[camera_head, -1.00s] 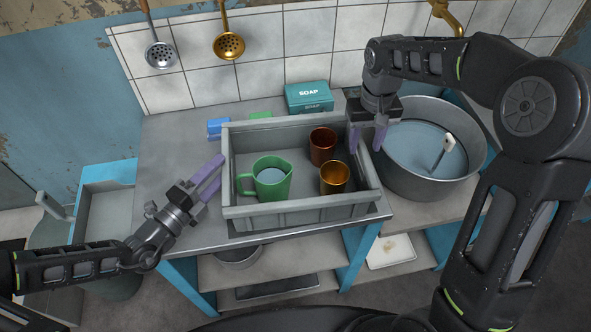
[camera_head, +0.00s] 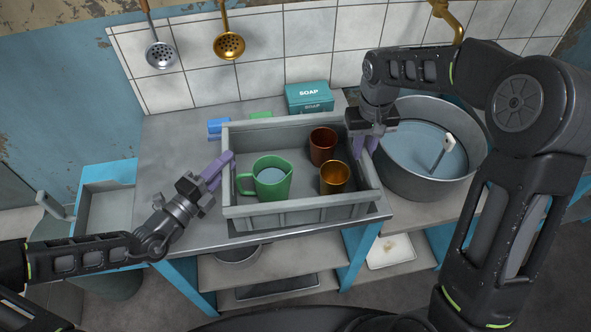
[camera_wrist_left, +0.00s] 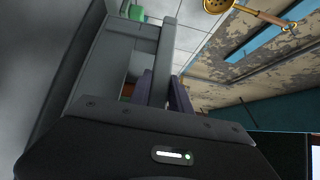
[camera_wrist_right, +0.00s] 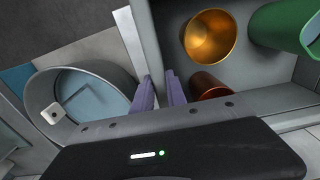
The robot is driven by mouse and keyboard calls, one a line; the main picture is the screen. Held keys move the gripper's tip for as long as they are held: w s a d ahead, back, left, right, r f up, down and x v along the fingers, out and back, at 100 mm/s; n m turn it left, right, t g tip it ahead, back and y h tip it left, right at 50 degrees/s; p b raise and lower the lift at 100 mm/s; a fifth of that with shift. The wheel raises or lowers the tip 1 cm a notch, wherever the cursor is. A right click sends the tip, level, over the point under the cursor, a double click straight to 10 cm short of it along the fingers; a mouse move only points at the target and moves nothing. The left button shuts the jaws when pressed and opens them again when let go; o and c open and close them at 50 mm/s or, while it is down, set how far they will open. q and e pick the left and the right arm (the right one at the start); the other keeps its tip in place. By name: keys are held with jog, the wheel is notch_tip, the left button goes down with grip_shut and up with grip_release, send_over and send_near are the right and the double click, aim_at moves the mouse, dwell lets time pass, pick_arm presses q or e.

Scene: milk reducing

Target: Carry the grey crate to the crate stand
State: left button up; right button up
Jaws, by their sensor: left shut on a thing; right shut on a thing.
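The grey crate (camera_head: 300,213) sits on the metal table. It holds a green jug (camera_head: 272,180) with pale liquid, a copper-brown cup (camera_head: 322,146) and a brass cup (camera_head: 335,177). My left gripper (camera_head: 228,160) is shut on the crate's left wall; that wall passes between its fingers in the left wrist view (camera_wrist_left: 163,65). My right gripper (camera_head: 370,146) is shut on the crate's right wall near the back, as the right wrist view (camera_wrist_right: 160,92) also shows. I cannot tell for certain which thing is the crate stand.
A large round metal tub (camera_head: 430,150) of water stands close right of the crate. A teal soap box (camera_head: 309,97) and a blue item (camera_head: 217,127) lie behind it. The table (camera_head: 165,165) is bare on the left. A blue-edged grey unit (camera_head: 100,205) stands further left.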

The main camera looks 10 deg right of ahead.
pick_arm(q)
grip_shut()
pick_arm(e)
grip_shut()
pick_arm(q)
jog(key=shift+r, duration=0.15)
pick_arm(e)
jog(key=shift+r, duration=0.15)
dwell(0.3)
